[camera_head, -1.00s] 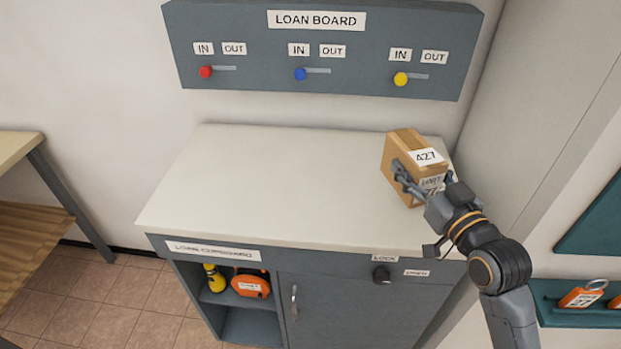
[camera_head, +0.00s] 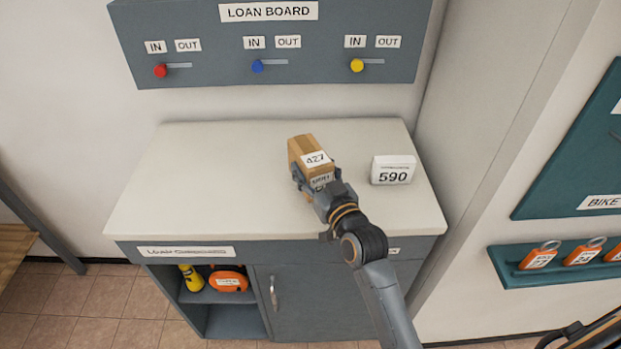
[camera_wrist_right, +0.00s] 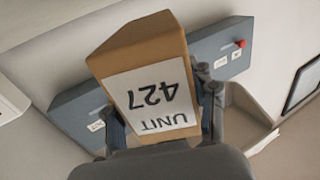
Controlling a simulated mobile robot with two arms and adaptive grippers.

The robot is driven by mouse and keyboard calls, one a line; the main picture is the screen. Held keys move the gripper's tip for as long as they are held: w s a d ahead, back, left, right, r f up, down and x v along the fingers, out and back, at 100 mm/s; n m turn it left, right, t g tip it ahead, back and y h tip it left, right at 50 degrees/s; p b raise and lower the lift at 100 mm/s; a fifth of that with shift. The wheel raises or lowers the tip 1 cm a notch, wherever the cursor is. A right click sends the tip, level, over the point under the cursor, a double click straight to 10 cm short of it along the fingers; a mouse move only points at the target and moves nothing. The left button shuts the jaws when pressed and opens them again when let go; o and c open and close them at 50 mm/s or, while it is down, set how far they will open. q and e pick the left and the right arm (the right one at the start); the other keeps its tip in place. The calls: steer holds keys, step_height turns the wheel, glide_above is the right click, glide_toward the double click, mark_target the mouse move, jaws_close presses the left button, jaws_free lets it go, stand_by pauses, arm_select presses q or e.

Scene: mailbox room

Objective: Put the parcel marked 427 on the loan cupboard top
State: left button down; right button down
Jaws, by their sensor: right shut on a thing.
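The brown parcel marked 427 (camera_head: 303,150) is over the loan cupboard top (camera_head: 200,180), right of its middle. My right gripper (camera_head: 313,184) is shut on the parcel from the front. I cannot tell whether the parcel touches the top or hangs just above it. In the right wrist view the parcel (camera_wrist_right: 145,60), with its label upside down, sits between the fingers of my right gripper (camera_wrist_right: 160,115). My left gripper is not in view.
A white parcel marked 590 (camera_head: 393,170) stands on the top, right of the held parcel. The left half of the top is bare. The loan board (camera_head: 270,45) hangs on the wall behind. A tall light panel (camera_head: 490,130) borders the cupboard's right side.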

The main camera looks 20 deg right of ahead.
steer(key=f, duration=0.3)
steer(key=shift+w+a, duration=0.15)
steer(key=shift+a, duration=0.1)
steer(key=shift+f, duration=0.2)
steer(key=shift+f, duration=0.15)
steer(key=shift+c, duration=2.2)
jaws_free()
steer(key=shift+f, duration=0.1)
steer(key=shift+r, duration=0.2)
steer(key=s+d+b, duration=0.1)
steer(key=s, duration=1.1)
steer(key=shift+d, duration=0.2)
